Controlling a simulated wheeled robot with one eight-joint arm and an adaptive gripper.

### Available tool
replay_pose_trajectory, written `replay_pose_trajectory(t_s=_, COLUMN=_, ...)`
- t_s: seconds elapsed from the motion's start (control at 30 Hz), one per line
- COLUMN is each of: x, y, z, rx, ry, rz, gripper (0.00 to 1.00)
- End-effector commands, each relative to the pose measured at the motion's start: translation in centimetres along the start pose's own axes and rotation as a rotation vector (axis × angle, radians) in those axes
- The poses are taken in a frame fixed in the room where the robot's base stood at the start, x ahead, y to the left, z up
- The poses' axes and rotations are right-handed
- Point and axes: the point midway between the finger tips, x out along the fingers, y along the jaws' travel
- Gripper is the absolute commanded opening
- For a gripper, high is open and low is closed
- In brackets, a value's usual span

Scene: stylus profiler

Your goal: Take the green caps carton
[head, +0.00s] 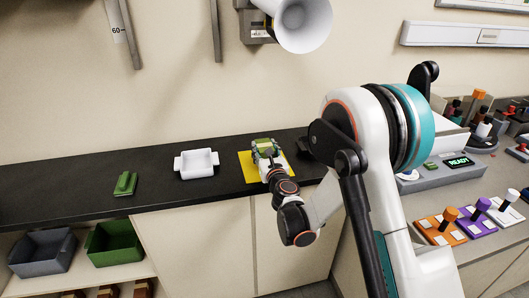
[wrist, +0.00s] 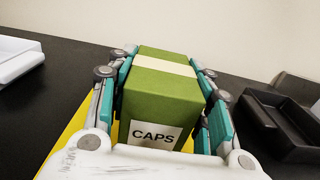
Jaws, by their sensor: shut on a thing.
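The green caps carton (wrist: 155,98) fills the middle of the wrist view, with a pale band over its top and a white label reading CAPS. My gripper (wrist: 163,90) is shut on it, with a teal finger against each of its long sides. In the head view the carton (head: 264,147) shows between the fingers of my gripper (head: 266,152), above the yellow mat (head: 249,168) on the black counter. The carton's underside is hidden, so I cannot tell whether it touches the mat.
A white tray (head: 197,164) stands left of the mat, and a green object (head: 125,184) lies farther left. A black tray (wrist: 281,128) is close on the right in the wrist view. Grey (head: 42,254) and green (head: 114,243) bins sit on the shelf below. Bare counter lies between these things.

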Motion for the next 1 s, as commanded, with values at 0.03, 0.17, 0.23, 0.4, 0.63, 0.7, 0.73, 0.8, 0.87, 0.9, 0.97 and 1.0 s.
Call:
replay_pose_trajectory(t_s=0.03, x=0.0, y=0.0, z=0.4, rx=0.0, ry=0.0, rz=0.0, gripper=0.19)
replay_pose_trajectory(t_s=0.17, x=0.0, y=0.0, z=1.9, rx=-0.001, ry=0.0, rz=0.0, gripper=0.19)
replay_pose_trajectory(t_s=0.23, x=-0.1, y=0.0, z=3.1, rx=-0.001, ry=0.0, rz=0.0, gripper=0.19)
replay_pose_trajectory(t_s=0.4, x=-0.1, y=0.0, z=7.3, rx=-0.001, ry=-0.001, rz=0.0, gripper=0.19)
replay_pose_trajectory(t_s=0.63, x=-0.1, y=0.0, z=13.7, rx=-0.001, ry=-0.001, rz=-0.001, gripper=0.19)
replay_pose_trajectory(t_s=0.7, x=-0.1, y=0.0, z=15.3, rx=0.0, ry=-0.002, rz=-0.001, gripper=0.19)
replay_pose_trajectory(t_s=0.73, x=0.0, y=0.0, z=15.9, rx=0.0, ry=-0.002, rz=-0.001, gripper=0.19)
replay_pose_trajectory(t_s=0.8, x=-0.1, y=0.0, z=17.1, rx=-0.001, ry=-0.002, rz=-0.001, gripper=0.19)
replay_pose_trajectory(t_s=0.87, x=0.0, y=0.0, z=18.0, rx=0.0, ry=-0.002, rz=-0.001, gripper=0.19)
replay_pose_trajectory(t_s=0.9, x=-0.1, y=0.0, z=18.4, rx=0.0, ry=-0.002, rz=-0.001, gripper=0.19)
replay_pose_trajectory(t_s=0.97, x=0.0, y=0.0, z=19.0, rx=0.0, ry=-0.002, rz=-0.001, gripper=0.19)
replay_pose_trajectory(t_s=1.0, x=0.0, y=0.0, z=19.3, rx=0.0, ry=-0.002, rz=-0.001, gripper=0.19)
